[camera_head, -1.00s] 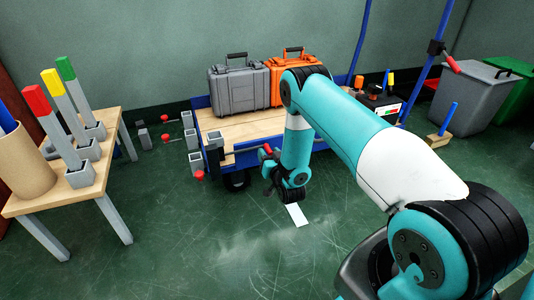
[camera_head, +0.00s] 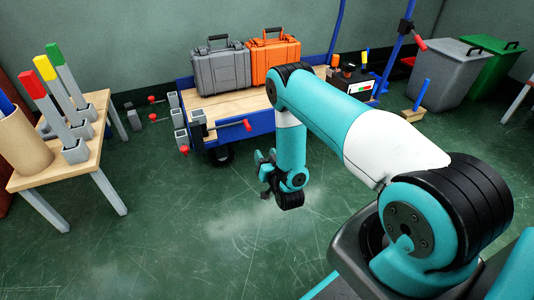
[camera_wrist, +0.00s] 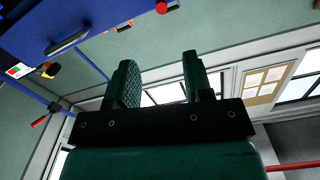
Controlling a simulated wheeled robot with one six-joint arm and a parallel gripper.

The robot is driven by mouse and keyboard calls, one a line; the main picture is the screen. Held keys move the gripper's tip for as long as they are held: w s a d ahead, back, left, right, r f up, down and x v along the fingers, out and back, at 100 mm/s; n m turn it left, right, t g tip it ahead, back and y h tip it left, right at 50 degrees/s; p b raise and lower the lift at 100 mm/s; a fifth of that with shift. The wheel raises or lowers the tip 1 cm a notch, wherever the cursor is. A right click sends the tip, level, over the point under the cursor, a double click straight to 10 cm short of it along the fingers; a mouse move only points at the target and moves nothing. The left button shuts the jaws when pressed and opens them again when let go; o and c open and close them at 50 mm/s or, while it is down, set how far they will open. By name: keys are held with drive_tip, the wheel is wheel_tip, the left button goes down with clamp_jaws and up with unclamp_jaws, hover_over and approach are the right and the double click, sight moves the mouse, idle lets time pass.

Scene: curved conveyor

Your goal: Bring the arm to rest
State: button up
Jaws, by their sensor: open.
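My teal and white arm reaches out from the lower right in the head view and bends down at its elbow. My gripper (camera_head: 265,172) hangs at the arm's end, low in front of the blue cart and clear of it. In the wrist view my gripper (camera_wrist: 158,78) shows two dark green fingers standing apart, with nothing between them. In the head view the fingers are small and partly hidden by the wrist.
The cart (camera_head: 258,121) carries a grey case (camera_head: 221,70) and an orange case (camera_head: 273,61). A wooden table (camera_head: 78,160) with coloured-top posts stands at left. Grey (camera_head: 446,72) and green (camera_head: 493,68) bins stand at right. Floor in front is clear.

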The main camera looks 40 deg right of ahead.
drive_tip(key=shift+a, duration=0.1)
drive_tip(key=w+a+r+n+g+y+p, duration=0.1)
drive_tip(key=w+a+r+g+y, duration=0.1)
drive_tip(key=w+a+r, duration=0.3)
drive_tip(key=w+a+r+n+g+y+p, duration=0.1)
drive_tip(key=a+r+y+p, duration=0.1)
drive_tip(key=r, duration=0.5)
drive_tip(key=s+a+r+n+g+y+p, duration=0.25)
drive_tip(key=s+a+r, duration=0.35)
drive_tip(key=r, duration=0.4)
drive_tip(key=s+a+r+n+g+y+p, duration=0.15)
drive_tip(key=s+a+r+g, duration=0.25)
drive_tip(key=a+r, duration=0.45)
drive_tip(key=s+r+n+g+p, duration=0.1)
drive_tip(key=s+r+n+g, duration=0.25)
drive_tip(key=s+r, duration=0.65)
drive_tip(key=s+r+n+g+p, duration=0.1)
drive_tip(key=s+r+n+g, duration=0.3)
drive_tip(key=s, duration=1.2)
wheel_tip(320, 180, up, 37)
drive_tip(key=m+p, duration=0.1)
drive_tip(key=p, duration=3.7)
drive_tip(key=shift+w+a+g, duration=0.15)
drive_tip(key=shift+a+g, duration=0.15)
drive_tip(key=shift+a, duration=0.1)
